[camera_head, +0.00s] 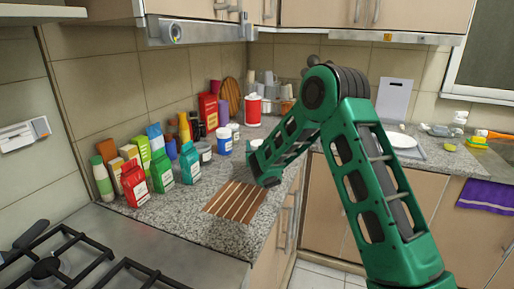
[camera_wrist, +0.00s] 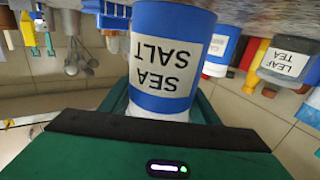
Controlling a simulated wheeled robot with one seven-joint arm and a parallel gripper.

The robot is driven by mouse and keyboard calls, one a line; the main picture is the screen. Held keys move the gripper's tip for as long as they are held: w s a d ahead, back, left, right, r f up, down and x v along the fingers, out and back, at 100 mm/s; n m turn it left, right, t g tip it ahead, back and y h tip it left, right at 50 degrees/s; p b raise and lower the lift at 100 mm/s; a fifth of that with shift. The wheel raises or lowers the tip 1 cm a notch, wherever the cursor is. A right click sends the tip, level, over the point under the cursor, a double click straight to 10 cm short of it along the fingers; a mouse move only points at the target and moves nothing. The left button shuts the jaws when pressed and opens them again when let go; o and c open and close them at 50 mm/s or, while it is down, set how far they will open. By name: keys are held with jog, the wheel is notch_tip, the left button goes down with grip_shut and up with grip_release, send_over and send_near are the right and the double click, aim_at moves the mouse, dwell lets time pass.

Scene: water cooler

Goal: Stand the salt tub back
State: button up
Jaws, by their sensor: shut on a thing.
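The salt tub (camera_wrist: 172,55) is blue and white with an upside-down "SEA SALT" label, and it fills the middle of the wrist view. My gripper (camera_wrist: 160,106) is shut on it, with dark green fingers at its sides. The whole wrist picture is inverted, so the tub looks about upright. In the head view my gripper (camera_head: 264,174) is over the counter, beyond the striped wooden board, and my arm hides most of the tub. I cannot tell whether its base touches the counter.
A striped wooden board (camera_head: 236,201) lies at the counter's front edge. Another blue tub (camera_head: 225,141), a leaf tea jar (camera_wrist: 285,62) and several cartons and bottles line the wall. A red canister (camera_head: 253,108) stands farther back. A gas hob (camera_head: 65,262) is at the near left.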

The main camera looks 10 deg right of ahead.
jog(key=shift+s+f, duration=0.1)
jog(key=shift+f, duration=0.55)
jog(key=o, duration=1.3)
jog(key=shift+f, duration=0.2)
jog(key=shift+r, duration=0.45)
jog(key=s, duration=0.7)
jog(key=s+a+r, duration=0.1)
jog(key=s, duration=0.3)
jog(key=shift+s+a, duration=0.1)
jog(key=shift+s, duration=0.2)
